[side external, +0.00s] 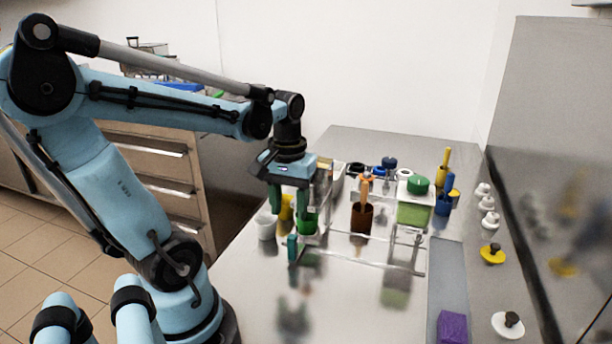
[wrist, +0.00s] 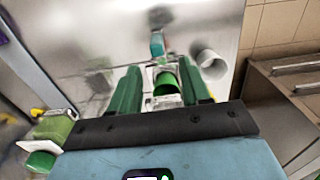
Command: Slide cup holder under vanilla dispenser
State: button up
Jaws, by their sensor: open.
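My gripper (side external: 290,210) is open, its green fingers pointing down over the near left part of the counter. In the wrist view, the gripper (wrist: 160,68) has a green cup (wrist: 167,83) showing between its fingers, seemingly in a pale holder. I cannot tell whether the fingers touch it. The green cup (side external: 309,224) also shows beside the fingers in the side view. A teal upright piece (side external: 292,247), seemingly the cup holder's handle, stands just in front of it; it also shows in the wrist view (wrist: 157,43). I cannot tell which dispenser is vanilla.
A white cup (side external: 265,226) and a yellow cup (side external: 287,208) stand close by the gripper. A brown container (side external: 361,218) and a green-lidded container (side external: 414,212) stand to the right near a clear frame. A purple block (side external: 453,327) lies front right. The front counter is clear.

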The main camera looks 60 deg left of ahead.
jog(key=shift+r, duration=1.1)
jog(key=w+d+m+t, duration=0.6)
jog(key=d+m, duration=0.3)
jog(key=d, duration=0.2)
jog(key=shift+d+f+t, duration=0.35)
jog(key=shift+d+t, duration=0.05)
jog(key=shift+t, duration=0.2)
